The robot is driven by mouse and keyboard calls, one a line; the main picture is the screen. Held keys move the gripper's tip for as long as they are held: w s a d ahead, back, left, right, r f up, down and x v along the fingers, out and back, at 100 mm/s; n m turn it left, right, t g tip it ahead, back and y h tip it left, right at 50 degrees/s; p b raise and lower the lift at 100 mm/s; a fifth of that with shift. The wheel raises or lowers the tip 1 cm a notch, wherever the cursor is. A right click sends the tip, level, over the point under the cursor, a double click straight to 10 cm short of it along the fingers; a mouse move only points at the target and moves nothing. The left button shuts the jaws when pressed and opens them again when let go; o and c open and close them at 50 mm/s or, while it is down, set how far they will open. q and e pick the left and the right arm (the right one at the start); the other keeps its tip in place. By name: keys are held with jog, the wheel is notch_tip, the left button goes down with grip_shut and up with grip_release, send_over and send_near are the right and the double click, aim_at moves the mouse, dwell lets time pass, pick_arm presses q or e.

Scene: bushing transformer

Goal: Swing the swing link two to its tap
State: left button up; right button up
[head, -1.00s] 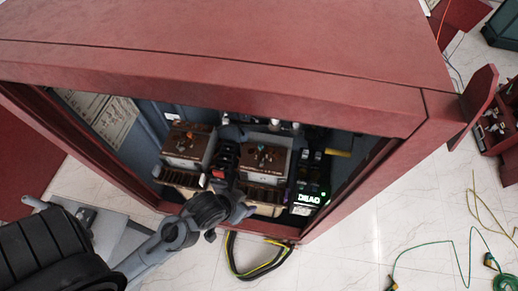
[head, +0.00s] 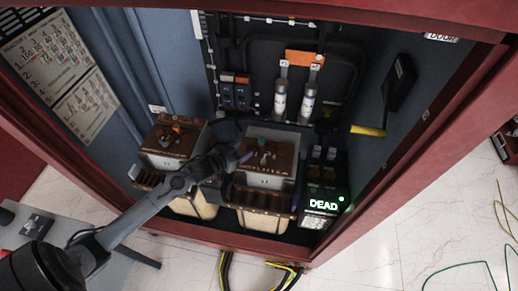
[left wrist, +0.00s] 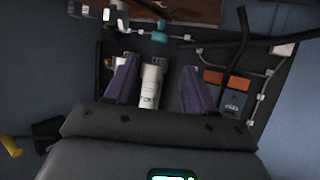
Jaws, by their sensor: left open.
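Two brown-topped units stand side by side in the red cabinet. The left top board (head: 170,138) carries an orange-tipped part (head: 178,128). The right top board (head: 282,158) carries a teal-tipped part (head: 263,142) and small metal studs. I cannot read which part is swing link two. My left gripper (head: 242,157) is over the left side of the right board, close to the teal part. In the left wrist view its purple fingers (left wrist: 160,66) are apart with nothing gripped, and the teal part (left wrist: 160,32) lies beyond the tips. My right gripper is not in view.
A lit "DEAD" display box (head: 322,204) stands right of the units. Two white cylinders (head: 308,103) and an orange plate (head: 304,58) are on the back panel. A yellow-handled black tool (head: 398,85) hangs on the right wall. Cabinet walls enclose the sides.

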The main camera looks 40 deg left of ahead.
aim_at(261, 140)
pick_arm(q)
jog(key=shift+w+f, duration=0.25)
jog(key=shift+w, duration=0.3)
jog(key=b+x, duration=0.2)
jog(key=x, duration=0.8)
jog(key=shift+d, duration=0.1)
jog(key=shift+r, duration=0.1)
grip_shut()
